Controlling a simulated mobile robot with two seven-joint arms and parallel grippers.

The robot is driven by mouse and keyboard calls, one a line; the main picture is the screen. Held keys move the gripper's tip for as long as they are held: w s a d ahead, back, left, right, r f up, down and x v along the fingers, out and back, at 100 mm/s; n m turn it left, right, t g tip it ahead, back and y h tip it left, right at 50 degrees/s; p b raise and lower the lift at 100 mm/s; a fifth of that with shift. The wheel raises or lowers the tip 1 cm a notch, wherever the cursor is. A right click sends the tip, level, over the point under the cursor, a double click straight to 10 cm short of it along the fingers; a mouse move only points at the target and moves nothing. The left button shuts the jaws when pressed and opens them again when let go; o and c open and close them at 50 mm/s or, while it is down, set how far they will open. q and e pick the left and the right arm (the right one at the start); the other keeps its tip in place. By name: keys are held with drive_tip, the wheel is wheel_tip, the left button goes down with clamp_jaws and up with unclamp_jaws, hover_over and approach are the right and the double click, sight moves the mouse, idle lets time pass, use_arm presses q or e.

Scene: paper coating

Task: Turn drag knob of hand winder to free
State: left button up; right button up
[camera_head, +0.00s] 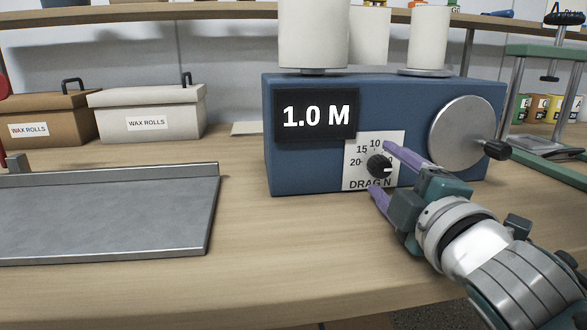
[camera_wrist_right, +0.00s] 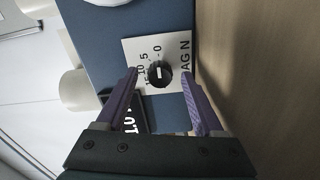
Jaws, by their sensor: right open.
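The blue hand winder (camera_head: 315,170) stands on the bench with a "1.0 M" display. Its black drag knob (camera_head: 378,165) sits on a white dial plate (camera_head: 355,180) marked "DRAG N". In the right wrist view the knob (camera_wrist_right: 158,73) lies between my fingers, with a white mark on its face and the numbers 0, 5, 10 and 15 beside it. My right gripper (camera_head: 381,168) is open, one purple finger above the knob and one below. The fingers look apart from the knob, but I cannot tell their exact depth. My left gripper is not in view.
A round metal crank disc (camera_head: 461,132) with a black handle (camera_head: 497,149) is right of the dial. White rolls (camera_head: 313,35) stand on top. A metal tray (camera_head: 100,220) lies left, with two wax roll boxes (camera_head: 150,110) behind. Bench in front of the winder is clear.

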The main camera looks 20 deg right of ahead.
drive_tip(key=shift+s, duration=0.1)
drive_tip(key=v, duration=0.9)
drive_tip(key=shift+s+p, duration=0.35)
drive_tip(key=shift+s, duration=0.05)
